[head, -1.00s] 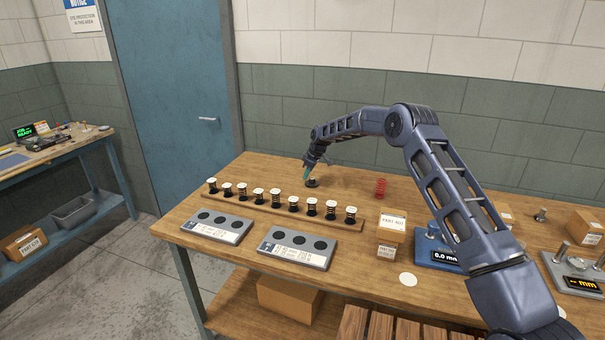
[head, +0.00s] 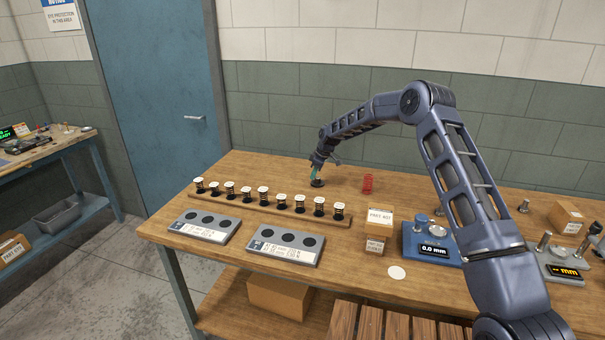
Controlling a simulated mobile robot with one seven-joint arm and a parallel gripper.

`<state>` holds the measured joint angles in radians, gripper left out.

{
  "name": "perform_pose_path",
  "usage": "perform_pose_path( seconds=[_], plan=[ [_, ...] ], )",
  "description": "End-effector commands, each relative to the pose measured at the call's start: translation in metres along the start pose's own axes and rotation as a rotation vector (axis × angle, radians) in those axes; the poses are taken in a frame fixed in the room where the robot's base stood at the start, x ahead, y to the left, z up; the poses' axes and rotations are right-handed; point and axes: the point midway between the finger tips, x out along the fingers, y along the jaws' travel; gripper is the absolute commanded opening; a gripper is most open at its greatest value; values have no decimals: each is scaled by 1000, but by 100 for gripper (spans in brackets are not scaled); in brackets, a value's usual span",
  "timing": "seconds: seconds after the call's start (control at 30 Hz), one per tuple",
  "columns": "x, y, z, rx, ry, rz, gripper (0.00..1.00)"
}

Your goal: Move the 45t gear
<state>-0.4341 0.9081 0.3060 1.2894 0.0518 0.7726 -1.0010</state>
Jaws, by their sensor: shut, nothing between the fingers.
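I cannot pick out a gear marked 45t in the head view. My gripper (head: 315,175), with teal fingers, points down at the back of the wooden workbench (head: 385,290), behind the right part of the spring rack. It is shut and small in the picture. A small dark round piece (head: 317,184) shows right at the fingertips, at or near the bench top. I cannot tell whether it is a gear, or whether the fingers touch it. The fingertips are partly hidden by their size and the dark piece.
A wooden rack (head: 290,213) holds several white-topped springs. Two grey trays with dark round recesses (head: 287,247) stand in front. A red coil (head: 367,184) stands right of my gripper. Boxes (head: 380,219) and a blue gauge (head: 432,246) stand further right. Another bench (head: 90,140) is at left.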

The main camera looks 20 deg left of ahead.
Motion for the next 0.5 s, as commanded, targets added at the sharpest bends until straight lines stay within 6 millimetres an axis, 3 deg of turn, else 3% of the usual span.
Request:
perform_pose_path(
  seconds=[0.1,0.5],
  plan=[
    [-9,1,26,3,-2,0,0],
    [-33,0,95,2,-2,0,0]
  ],
)
